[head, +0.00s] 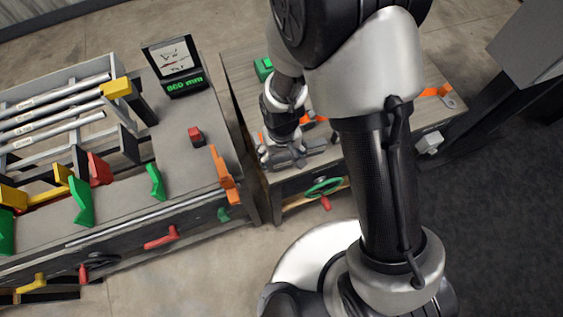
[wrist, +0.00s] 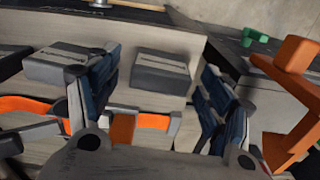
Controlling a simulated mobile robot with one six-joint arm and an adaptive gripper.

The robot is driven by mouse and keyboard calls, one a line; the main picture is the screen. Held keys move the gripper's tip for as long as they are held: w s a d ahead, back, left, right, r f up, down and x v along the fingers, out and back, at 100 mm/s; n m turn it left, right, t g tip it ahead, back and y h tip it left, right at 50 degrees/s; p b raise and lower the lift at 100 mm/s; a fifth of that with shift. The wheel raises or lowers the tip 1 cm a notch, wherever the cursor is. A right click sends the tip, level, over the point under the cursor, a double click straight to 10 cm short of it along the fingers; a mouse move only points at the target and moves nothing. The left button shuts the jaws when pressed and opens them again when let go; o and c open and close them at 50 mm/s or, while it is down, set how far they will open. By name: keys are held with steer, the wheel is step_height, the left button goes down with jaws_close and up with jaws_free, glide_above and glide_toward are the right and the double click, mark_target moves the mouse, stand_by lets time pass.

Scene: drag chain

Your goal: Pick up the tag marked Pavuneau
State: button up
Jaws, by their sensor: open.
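Two grey blocks with dark label strips show in the wrist view, one between my fingers (wrist: 161,70) and one to the left (wrist: 62,63). They may be tags, but their writing is too small to read, so I cannot tell which is marked Pavuneau. My gripper (wrist: 158,85) is open, with its blue-padded fingers on either side of the middle block's line of sight. I cannot tell its height above that block. In the head view my gripper (head: 290,154) is over the front left of the wooden bench (head: 240,70), and the blocks there are hard to make out.
An orange bracket (wrist: 285,95) stands close to the right of my fingers. Orange strips (wrist: 140,122) lie below the blocks in the wrist view. In the head view, a grey machine bench (head: 185,110) with a display (head: 180,84) and coloured handles stands left across a narrow gap.

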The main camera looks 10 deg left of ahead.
steer(key=shift+f, duration=0.5)
steer(key=shift+r, duration=0.1)
steer(key=shift+c, duration=0.5)
steer(key=c, duration=1)
